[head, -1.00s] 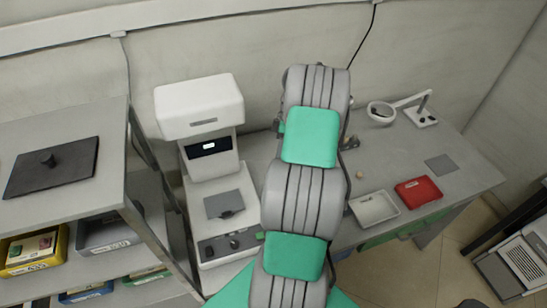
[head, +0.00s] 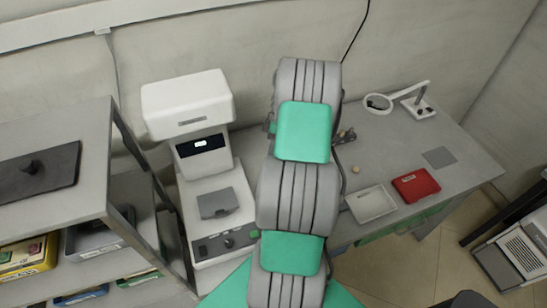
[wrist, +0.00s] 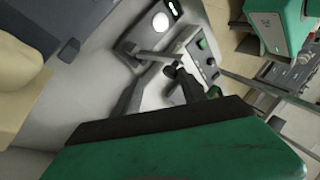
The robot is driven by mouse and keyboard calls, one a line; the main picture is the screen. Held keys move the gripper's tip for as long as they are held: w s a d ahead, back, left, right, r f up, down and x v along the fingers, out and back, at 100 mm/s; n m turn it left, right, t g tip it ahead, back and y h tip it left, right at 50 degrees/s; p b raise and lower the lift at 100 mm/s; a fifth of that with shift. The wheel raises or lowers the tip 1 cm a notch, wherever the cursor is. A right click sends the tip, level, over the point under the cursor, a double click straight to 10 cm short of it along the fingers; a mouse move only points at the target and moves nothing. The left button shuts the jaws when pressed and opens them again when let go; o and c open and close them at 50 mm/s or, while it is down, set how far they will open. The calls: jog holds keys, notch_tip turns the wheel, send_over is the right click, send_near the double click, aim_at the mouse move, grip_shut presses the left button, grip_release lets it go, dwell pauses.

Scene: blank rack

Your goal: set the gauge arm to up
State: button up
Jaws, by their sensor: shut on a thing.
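My gripper (wrist: 162,76) shows in the wrist view as two dark fingers beyond the green wrist housing. Its fingertips are close around a slim grey bar with a dark end (wrist: 150,53), which looks like the gauge arm; its exact angle is hard to read. A pale panel with green buttons (wrist: 206,60) lies just behind it. In the head view my own arm hides the gripper and whatever it holds. A white machine (head: 188,105) with a lit display stands left of my arm, with a grey plate (head: 217,203) and a front control panel (head: 225,243).
A grey shelf unit (head: 95,180) stands close on the left. The desk's middle right is mostly clear.

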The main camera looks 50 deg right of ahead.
jog(key=shift+d+r, duration=0.2)
jog(key=shift+d, duration=0.1)
dwell(0.4)
jog(key=s+a+r, duration=0.1)
jog(key=r, duration=0.1)
jog(key=s+a+r, duration=0.1)
jog(key=r, duration=0.2)
jog(key=s+r, duration=0.1)
jog(key=r, duration=0.2)
jog(key=shift+s+a+r, duration=0.15)
jog(key=shift+s+a, duration=0.1)
jog(key=shift+a, duration=0.15)
jog(key=s+a+r+b, duration=0.1)
jog(key=s+a+r, duration=0.3)
jog(key=s, duration=0.3)
jog(key=shift+s+a+r, duration=0.25)
jog(key=shift+s+a, duration=0.15)
jog(key=shift+a, duration=0.5)
